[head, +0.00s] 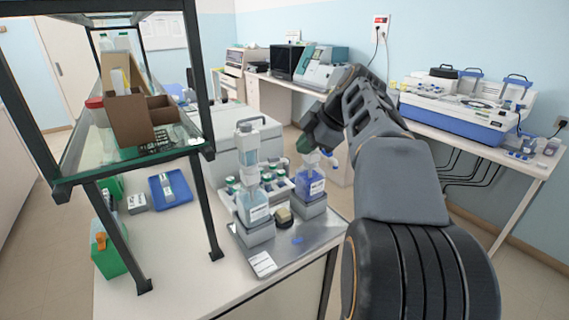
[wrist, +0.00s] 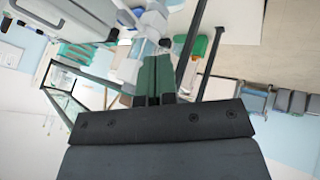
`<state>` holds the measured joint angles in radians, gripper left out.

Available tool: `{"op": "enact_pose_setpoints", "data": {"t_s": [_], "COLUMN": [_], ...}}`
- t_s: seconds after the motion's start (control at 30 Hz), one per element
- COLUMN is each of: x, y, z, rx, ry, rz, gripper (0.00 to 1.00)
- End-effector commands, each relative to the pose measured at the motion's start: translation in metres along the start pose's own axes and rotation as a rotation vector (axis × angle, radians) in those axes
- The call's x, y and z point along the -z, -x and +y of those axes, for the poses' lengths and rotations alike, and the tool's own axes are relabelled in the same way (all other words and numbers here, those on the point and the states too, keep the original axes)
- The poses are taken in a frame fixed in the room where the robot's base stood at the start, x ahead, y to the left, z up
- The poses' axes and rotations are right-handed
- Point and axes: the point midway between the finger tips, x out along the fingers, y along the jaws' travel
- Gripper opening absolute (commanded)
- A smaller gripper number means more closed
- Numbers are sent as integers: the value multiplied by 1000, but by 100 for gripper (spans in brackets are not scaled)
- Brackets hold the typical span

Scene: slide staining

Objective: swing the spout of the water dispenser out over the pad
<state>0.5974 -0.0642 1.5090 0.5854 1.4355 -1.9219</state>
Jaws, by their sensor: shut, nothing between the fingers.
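A bottle of clear liquid with a pale dispenser top (head: 252,205), which looks like the water dispenser, stands on the left of a steel tray (head: 285,258). Its spout is too small to tell apart. A second bottle with blue-violet liquid (head: 309,186) stands to its right. A small yellowish block (head: 283,215) lies between them, with a small blue piece (head: 297,240) in front; I cannot tell which is the pad. My gripper (head: 304,146) is shut and empty, just above the right bottle's top. Its green fingers meet in the wrist view (wrist: 155,80).
Several green-capped bottles (head: 230,186) stand behind the dispensers. A glass shelf on a dark frame (head: 190,80) rises at left. A blue tray (head: 170,188) and green boxes (head: 107,250) sit beneath it.

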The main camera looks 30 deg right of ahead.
Motion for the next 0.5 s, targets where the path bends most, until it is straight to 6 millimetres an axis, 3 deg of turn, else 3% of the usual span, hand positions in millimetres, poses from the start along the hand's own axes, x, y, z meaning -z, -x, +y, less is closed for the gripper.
{"op": "enact_pose_setpoints", "data": {"t_s": [0.17, 0.5], "x": [-1, 0], "y": [-18, -82], "z": [2, 2], "rx": [0, 2], "ry": [32, 30], "rz": [9, 8], "gripper": [0, 0]}}
